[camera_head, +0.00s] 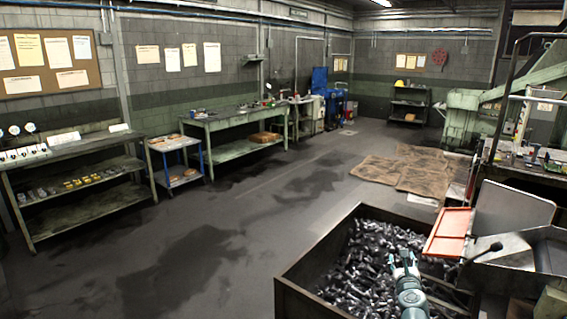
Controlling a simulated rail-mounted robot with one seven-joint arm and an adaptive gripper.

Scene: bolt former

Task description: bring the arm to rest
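My arm (411,300) reaches up from the bottom edge, right of centre, in the head view. My gripper (403,257) is at its far end, seen over the bolt-filled part of a dark metal bin (296,284). It is small here, and I cannot tell whether its fingers are open or shut. I see nothing clearly held in it. I cannot tell how high it is above the bolts (362,262).
An orange-framed panel (449,232) and metal chute (512,206) stand close to the right of my gripper. Green machinery (465,110) is behind. Cardboard sheets (400,170) lie on the floor. Workbenches (232,121) line the left wall. The middle floor is clear.

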